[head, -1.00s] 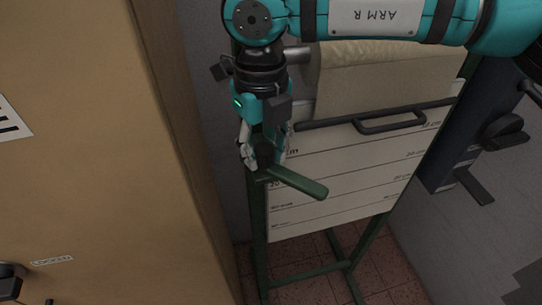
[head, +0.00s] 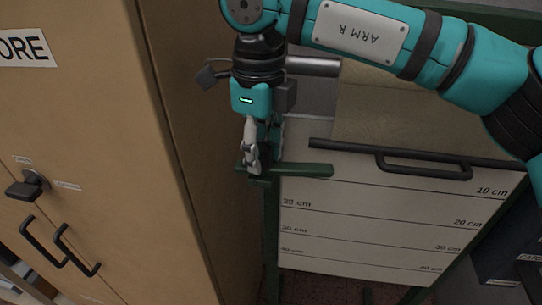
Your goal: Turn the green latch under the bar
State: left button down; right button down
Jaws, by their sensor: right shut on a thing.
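The green latch (head: 308,170) is a dark green lever. It lies nearly level in the picture, just below the left end of the dark bar (head: 340,147), which carries a loop handle. My right gripper (head: 252,163) points down and is shut on the green latch near its left end, at the top of a green post. The fingers hide part of the latch there. The free end of the latch reaches right, over the white board's top left corner. My left gripper is not in view.
The white board (head: 390,222) with centimetre lines hangs below the bar. A tan cabinet (head: 100,120) with a dark knob (head: 27,188) and handles (head: 75,250) stands close on the left. My right arm spans the top right.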

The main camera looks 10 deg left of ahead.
jog(key=shift+n, duration=2.3)
jog(key=c, duration=1)
grip_release()
notch_tip(320, 180, up, 12)
